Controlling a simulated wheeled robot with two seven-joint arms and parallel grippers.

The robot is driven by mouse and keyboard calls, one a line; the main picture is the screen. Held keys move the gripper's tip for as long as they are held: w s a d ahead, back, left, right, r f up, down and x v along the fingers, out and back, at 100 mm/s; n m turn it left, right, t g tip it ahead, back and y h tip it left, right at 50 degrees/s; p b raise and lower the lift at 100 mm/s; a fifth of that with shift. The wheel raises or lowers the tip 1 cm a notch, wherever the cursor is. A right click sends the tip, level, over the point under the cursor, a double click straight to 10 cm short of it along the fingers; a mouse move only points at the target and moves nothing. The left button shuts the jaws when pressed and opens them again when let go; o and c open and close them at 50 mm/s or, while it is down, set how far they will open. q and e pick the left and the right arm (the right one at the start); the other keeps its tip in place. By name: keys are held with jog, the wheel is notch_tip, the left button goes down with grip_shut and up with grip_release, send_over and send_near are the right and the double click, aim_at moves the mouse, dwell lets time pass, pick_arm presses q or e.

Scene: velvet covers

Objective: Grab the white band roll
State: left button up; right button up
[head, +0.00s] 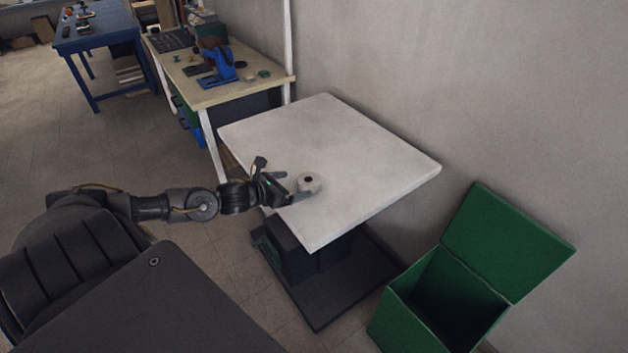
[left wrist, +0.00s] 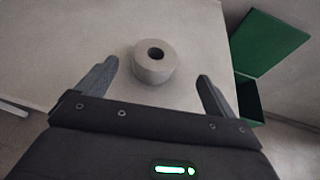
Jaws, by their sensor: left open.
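The white band roll (head: 308,183) lies on the white table (head: 350,150), near its left edge, with its dark centre hole facing up. It also shows in the left wrist view (left wrist: 154,62), just beyond the fingertips and between their lines. My left gripper (head: 290,187) is open and empty, low over the table edge with its fingers pointing at the roll. In the left wrist view its two fingers (left wrist: 158,72) stand wide apart, with the roll nearer the left finger. My right gripper is not in view.
A green box (head: 440,300) with its lid open stands on the floor at the right. A wall (head: 450,70) runs behind the table. A workbench (head: 250,92) with a blue tool stands behind at the left. The rest of the white tabletop is bare.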

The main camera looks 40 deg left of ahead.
aim_at(305, 181)
pick_arm(q)
jog(key=shift+w+f, duration=0.15)
jog(key=shift+w, duration=0.45)
jog(key=x, duration=0.2)
jog(key=shift+w+a+f+p, duration=0.15)
jog(key=shift+w+f+p, duration=0.05)
jog(key=shift+w+p, duration=0.15)
jog(key=shift+w+f, duration=0.2)
jog(key=shift+w, duration=0.05)
jog(key=shift+w+d, duration=0.2)
jog(key=p+x, duration=0.1)
jog(key=x, duration=0.4)
jog(key=shift+s+a+f+p, duration=0.1)
jog(key=shift+a+p, duration=0.1)
jog(key=shift+p, duration=0.2)
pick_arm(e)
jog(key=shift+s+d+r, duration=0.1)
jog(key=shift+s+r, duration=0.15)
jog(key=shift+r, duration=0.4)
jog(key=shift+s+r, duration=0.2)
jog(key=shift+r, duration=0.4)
pick_arm(q)
jog(key=c, duration=1.1)
